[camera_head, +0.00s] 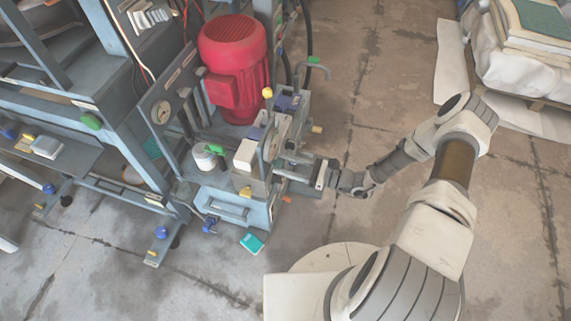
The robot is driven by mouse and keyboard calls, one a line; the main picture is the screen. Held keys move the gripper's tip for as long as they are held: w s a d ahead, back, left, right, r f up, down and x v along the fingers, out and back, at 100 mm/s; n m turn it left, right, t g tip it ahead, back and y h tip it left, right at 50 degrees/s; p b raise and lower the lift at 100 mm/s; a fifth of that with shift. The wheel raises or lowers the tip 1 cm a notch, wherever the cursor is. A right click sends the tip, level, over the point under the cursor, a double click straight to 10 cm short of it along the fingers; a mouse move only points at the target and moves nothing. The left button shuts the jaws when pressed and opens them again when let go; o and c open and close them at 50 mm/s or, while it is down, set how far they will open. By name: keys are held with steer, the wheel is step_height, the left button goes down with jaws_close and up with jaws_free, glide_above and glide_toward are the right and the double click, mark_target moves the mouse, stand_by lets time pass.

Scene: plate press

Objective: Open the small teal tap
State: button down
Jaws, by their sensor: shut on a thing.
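My gripper (287,168) reaches in from the right, low against the front of the grey machine block (250,183). Its jaws are shut on a small part there, which is too small and too covered to make out. I cannot pick out the small teal tap for certain; the gripper or the block may hide it.
A red motor (233,60) stands behind the block. A white pot (204,157), a round gauge (161,112) and a yellow knob (267,92) are close by. The floor at right is mostly clear before wrapped stacks (520,60).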

steer(key=shift+n, duration=0.3)
steer(key=n+p, duration=0.1)
steer(key=n, duration=0.2)
steer(key=shift+s+n, duration=0.1)
steer(key=shift+n, duration=0.2)
steer(key=shift+s+f+n+p, duration=0.1)
steer(key=shift+n+p, duration=0.7)
steer(key=shift+n, duration=2.6)
steer(key=shift+f+n+p, duration=0.1)
steer(key=shift+n+p, duration=0.7)
steer(key=shift+n, duration=2.6)
steer(key=shift+c, duration=1.8)
jaws_free()
